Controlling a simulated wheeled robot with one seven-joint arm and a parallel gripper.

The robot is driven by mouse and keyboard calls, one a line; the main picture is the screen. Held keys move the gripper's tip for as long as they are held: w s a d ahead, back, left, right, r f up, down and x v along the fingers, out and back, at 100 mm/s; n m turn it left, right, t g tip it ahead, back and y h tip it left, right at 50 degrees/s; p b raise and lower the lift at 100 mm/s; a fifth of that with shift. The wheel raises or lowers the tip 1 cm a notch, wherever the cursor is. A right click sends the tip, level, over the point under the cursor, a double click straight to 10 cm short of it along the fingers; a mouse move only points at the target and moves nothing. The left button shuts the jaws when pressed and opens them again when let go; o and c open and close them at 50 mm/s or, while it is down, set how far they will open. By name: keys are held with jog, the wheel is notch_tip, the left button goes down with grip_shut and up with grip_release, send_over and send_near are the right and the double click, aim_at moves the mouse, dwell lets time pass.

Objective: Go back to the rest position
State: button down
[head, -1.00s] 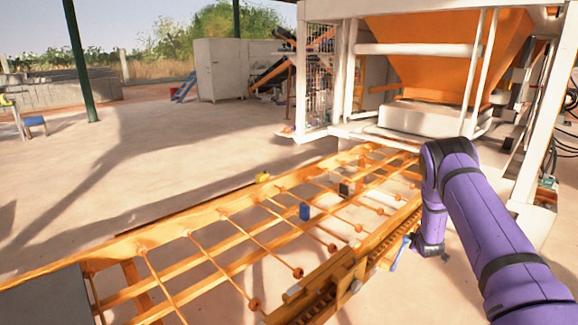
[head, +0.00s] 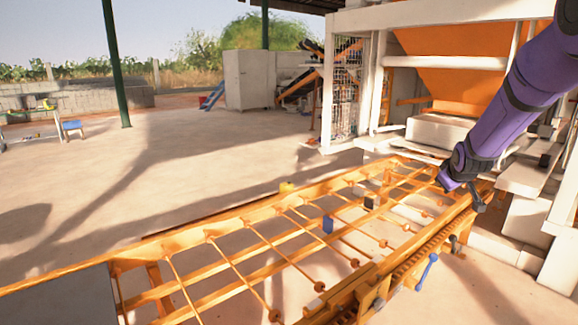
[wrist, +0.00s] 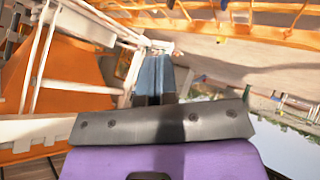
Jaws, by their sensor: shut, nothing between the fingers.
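My gripper (wrist: 153,82) shows in the wrist view as two blue-grey fingers side by side, closed together with nothing between them. They point away from the dark wrist plate, with the orange rail frame and white machine beyond. In the head view my purple arm comes in from the upper right and bends above the far right end of the orange conveyor frame (head: 215,232). The fingers cannot be clearly made out there.
A blue block (head: 327,225), a dark block (head: 371,202) and a yellow block (head: 286,187) are at the conveyor. A blue handle (head: 427,270) sticks out at its near side. The white press with its orange hopper (head: 445,75) stands right. Open floor lies left.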

jog(key=s+a+r+m+g+y, duration=0.1)
jog(key=s+a+r, duration=0.5)
jog(key=s, duration=0.4)
jog(key=s+a+r+m+g+y, duration=0.1)
jog(key=s+a+r, duration=0.3)
jog(key=s+r, duration=0.55)
jog(key=s+a+f+m, duration=0.1)
jog(key=s+a, duration=0.2)
jog(key=s, duration=0.9)
jog(key=s+a+f+m+g, duration=0.1)
jog(key=s+a, duration=0.2)
jog(key=s, duration=0.9)
jog(key=shift+s+a+g+y, duration=0.15)
jog(key=shift+s+g+y, duration=0.1)
jog(key=shift+g+y, duration=0.05)
